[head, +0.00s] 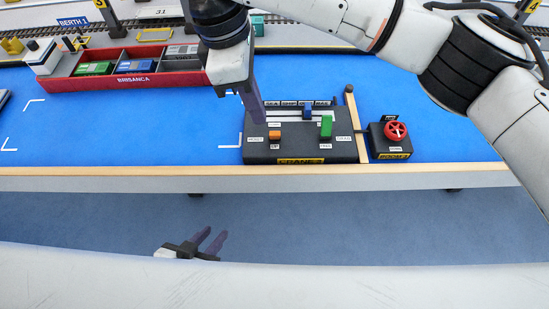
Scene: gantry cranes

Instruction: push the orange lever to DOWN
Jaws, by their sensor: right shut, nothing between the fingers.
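The orange lever (275,134) is a small block on the left part of the black crane control box (300,149), with small white labels around it that are too small to read surely. I cannot tell which label it stands at. My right gripper (260,122) reaches down from above, shut and empty, with its fingertips just left of and above the orange lever; I cannot tell if they touch. My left gripper (214,240) is low in front of the table, open and empty, far below the box.
The box also has a blue lever (307,112) and a green lever (326,127). A smaller box with a red wheel (395,131) stands to the right. A red ship (135,81) with containers lies at the left. The blue mat (130,125) between is mostly clear.

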